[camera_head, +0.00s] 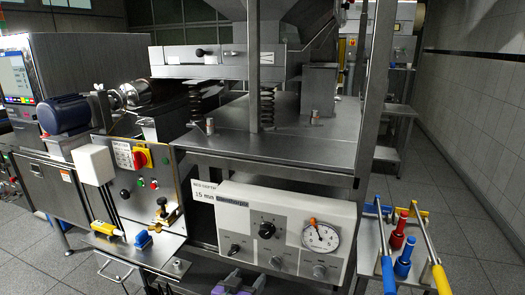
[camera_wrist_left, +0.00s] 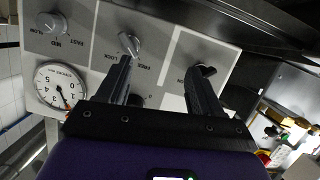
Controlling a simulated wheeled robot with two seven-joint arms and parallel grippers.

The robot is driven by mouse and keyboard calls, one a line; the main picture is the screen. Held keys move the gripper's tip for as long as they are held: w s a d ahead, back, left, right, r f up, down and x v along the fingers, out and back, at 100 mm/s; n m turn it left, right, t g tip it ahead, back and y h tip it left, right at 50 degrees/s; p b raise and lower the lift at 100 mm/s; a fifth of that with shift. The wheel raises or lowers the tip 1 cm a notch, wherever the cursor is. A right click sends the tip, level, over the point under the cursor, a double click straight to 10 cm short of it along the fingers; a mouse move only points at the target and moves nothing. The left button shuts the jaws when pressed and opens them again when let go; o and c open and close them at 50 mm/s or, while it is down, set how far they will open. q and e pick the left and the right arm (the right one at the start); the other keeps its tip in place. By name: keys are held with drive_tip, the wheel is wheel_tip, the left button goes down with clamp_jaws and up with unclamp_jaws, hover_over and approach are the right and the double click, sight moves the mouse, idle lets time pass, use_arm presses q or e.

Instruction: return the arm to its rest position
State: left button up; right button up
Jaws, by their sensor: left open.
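My left gripper (camera_head: 240,281) shows only in part, as purple and grey pieces at the bottom edge of the head view, in front of the white control panel (camera_head: 205,220). In the left wrist view my left gripper (camera_wrist_left: 160,68) has its two dark fingers apart with nothing between them. The fingers point at the same panel (camera_wrist_left: 85,50), which carries knobs and a round dial (camera_wrist_left: 60,88). I cannot tell whether the fingertips touch the panel. My right gripper is not in view.
A steel machine table (camera_head: 230,140) stands above the panel. A small side table (camera_head: 372,236) at the right holds red and blue-handled tools (camera_head: 398,230). At the left are a switch box (camera_head: 128,170) and a ledge with a yellow tool (camera_head: 107,228). Floor is open at the right.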

use_arm(q)
wheel_tip(320, 180, down, 14)
drive_tip(key=s+a+r+n+g+y+p, duration=0.1)
drive_tip(key=s+a+g, duration=0.2)
drive_tip(key=g, duration=0.1)
drive_tip(key=s+a+f+n+g+p, duration=0.2)
drive_tip(key=s+f+g, duration=0.7)
drive_tip(key=s+f, duration=1.1)
drive_tip(key=s+n, duration=0.2)
drive_tip(key=shift+a+n+p, duration=0.2)
drive_tip(key=shift+n+p, duration=0.1)
drive_tip(key=shift+p, duration=0.05)
drive_tip(key=shift+f, duration=0.1)
idle(1.8)
